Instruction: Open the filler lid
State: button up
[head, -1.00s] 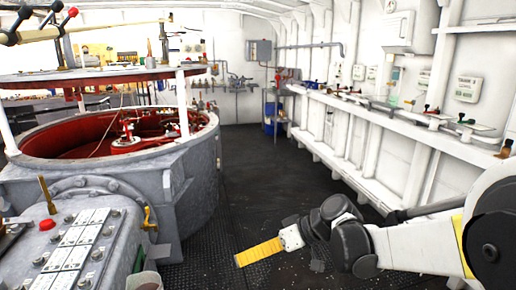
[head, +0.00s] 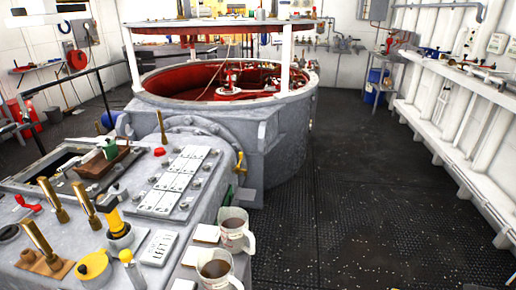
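I cannot tell for sure which part is the filler lid. A round yellow cap (head: 95,267) sits flat on top of the grey machine housing (head: 200,218) at the lower left of the head view. It looks shut, though it is small in the picture. A yellow-topped fitting (head: 117,226) stands just behind it on the same housing. My gripper is not in view now.
Brass levers (head: 88,210) rise beside the yellow cap. Two mugs (head: 235,232) of dark liquid stand at the housing's right edge. A large round red-lined drum (head: 225,95) stands behind. The dark deck (head: 370,200) at right is clear.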

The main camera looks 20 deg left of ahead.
aim_at(91, 267)
jog(key=u, duration=2.4)
jog(key=i+j+z, duration=0.2)
jog(key=i+j, duration=0.35)
jog(key=i, duration=0.15)
